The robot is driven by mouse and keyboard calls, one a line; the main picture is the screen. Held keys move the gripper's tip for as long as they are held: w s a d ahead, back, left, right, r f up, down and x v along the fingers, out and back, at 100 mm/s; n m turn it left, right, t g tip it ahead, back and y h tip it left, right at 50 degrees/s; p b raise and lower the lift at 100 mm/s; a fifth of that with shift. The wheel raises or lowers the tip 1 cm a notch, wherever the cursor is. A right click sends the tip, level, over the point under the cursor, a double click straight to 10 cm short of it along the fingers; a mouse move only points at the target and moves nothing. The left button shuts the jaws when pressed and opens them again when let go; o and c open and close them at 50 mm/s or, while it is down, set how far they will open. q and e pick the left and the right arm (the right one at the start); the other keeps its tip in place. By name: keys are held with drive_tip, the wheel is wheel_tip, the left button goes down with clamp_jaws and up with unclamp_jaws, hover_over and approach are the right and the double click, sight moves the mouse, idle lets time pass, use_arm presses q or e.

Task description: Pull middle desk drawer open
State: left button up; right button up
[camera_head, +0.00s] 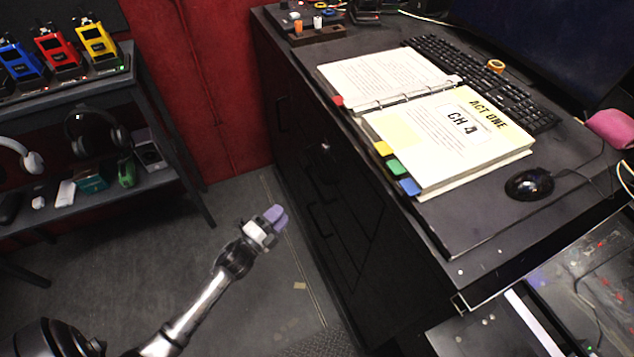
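The black desk (460,215) runs down the right half of the view. Its dark front (345,235) faces left and carries several drawer or door fronts with black handles. One handle (322,222) shows low on the front; the dark surface makes it hard to tell which front is the middle drawer. All the fronts look flush, with none visibly pulled out. My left gripper (277,215), with purple fingertips, is in the air over the floor, left of the desk front and apart from it. It holds nothing that I can see; the finger gap is unclear. My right gripper is out of view.
An open binder (450,140), keyboard (480,85) and black mouse (529,183) lie on the desk. A shelf (150,185) with radios and headphones stands at the left, before a red curtain (215,80). The grey floor between is mostly clear.

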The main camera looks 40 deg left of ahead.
sight(313, 182)
use_arm(q)
drive_tip(key=shift+m+h, duration=0.4)
drive_tip(key=shift+m, duration=0.3)
drive_tip(key=w+r+b, duration=0.1)
drive_tip(key=w, duration=0.3)
drive_tip(key=w+d+r+b, duration=0.1)
drive_tip(key=w+b, duration=0.1)
drive_tip(key=w, duration=0.3)
drive_tip(key=w+r+b, duration=0.1)
drive_tip(key=w, duration=0.3)
drive_tip(key=shift+w+d+b, duration=0.15)
drive_tip(key=shift+w+b, duration=0.15)
clamp_jaws()
